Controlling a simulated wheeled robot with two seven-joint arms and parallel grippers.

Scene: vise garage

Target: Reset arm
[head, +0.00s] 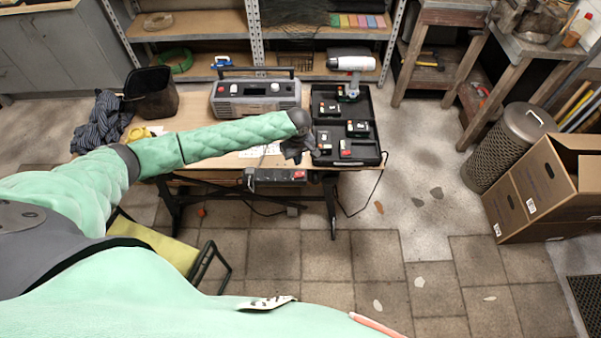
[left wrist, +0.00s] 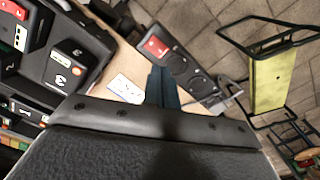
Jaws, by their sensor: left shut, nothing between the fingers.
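My left arm (head: 220,140) reaches across the wooden table from the left. My left gripper (head: 297,152) is above the table's front part, just left of the black tool case. In the left wrist view its dark fingers (left wrist: 161,88) are together with nothing between them. Below them are the tabletop, a white paper (left wrist: 126,88) and a power strip (left wrist: 185,65) with a red switch. My right gripper is not in view.
A grey radio (head: 254,95) stands behind my arm. A yellow-seated chair (head: 165,245) is in front of the table. Cardboard boxes (head: 545,190) stand at the right; the floor between is mostly clear.

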